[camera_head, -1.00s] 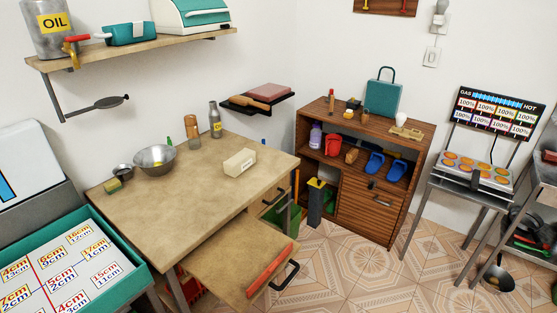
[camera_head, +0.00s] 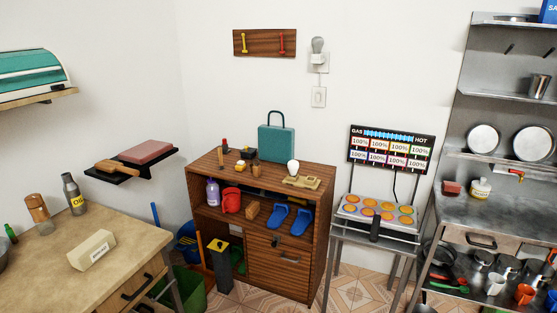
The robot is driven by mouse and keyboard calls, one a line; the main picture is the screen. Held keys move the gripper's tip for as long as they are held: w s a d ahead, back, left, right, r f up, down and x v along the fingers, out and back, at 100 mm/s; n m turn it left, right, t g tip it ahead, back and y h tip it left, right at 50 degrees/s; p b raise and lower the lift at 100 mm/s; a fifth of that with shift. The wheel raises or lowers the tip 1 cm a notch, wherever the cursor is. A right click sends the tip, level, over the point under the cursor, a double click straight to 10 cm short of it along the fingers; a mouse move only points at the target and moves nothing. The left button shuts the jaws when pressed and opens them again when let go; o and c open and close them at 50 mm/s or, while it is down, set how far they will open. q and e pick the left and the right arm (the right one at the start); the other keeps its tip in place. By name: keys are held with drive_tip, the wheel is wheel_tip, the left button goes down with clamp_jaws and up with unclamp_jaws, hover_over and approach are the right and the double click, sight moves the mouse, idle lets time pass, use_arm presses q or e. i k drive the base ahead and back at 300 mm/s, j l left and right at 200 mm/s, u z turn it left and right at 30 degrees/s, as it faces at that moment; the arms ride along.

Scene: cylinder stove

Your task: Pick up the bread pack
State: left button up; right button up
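A cream, block-shaped pack (camera_head: 92,250) with small dark lettering lies on the beige wooden table (camera_head: 40,285) at the lower left. Its lettering is too small to read, so I cannot be sure that it is the bread pack. It stands clear of the bottles behind it. Neither of my grippers is in view.
A brown bottle (camera_head: 38,212) and a grey bottle (camera_head: 74,195) stand behind the pack. A wall shelf (camera_head: 165,158) holds a rolling pin. A wooden cabinet (camera_head: 278,268), a hotplate stand (camera_head: 380,213) and a metal counter (camera_head: 500,215) stand to the right.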

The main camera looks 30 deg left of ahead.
sight(89, 252)
drive_tip(key=i+u, duration=0.7)
drive_tip(key=i+l+u, duration=0.2)
drive_tip(key=u, duration=0.15)
drive_tip(key=i+u, duration=0.15)
drive_tip(key=u, duration=0.3)
drive_tip(key=i+l+u, duration=0.1)
drive_tip(key=u, duration=0.3)
drive_tip(key=i+l+u, duration=0.1)
drive_tip(key=u, duration=0.35)
drive_tip(key=i+l+u, duration=0.15)
drive_tip(key=u, duration=0.25)
drive_tip(key=i+l+u, duration=0.1)
drive_tip(key=l+u, duration=0.15)
drive_tip(key=u, duration=0.2)
drive_tip(key=l+u, duration=0.2)
drive_tip(key=u, duration=0.2)
drive_tip(key=i+l+u, duration=0.1)
drive_tip(key=l+u, duration=0.25)
drive_tip(key=u, duration=0.15)
drive_tip(key=l+u, duration=0.45)
drive_tip(key=j, duration=0.1)
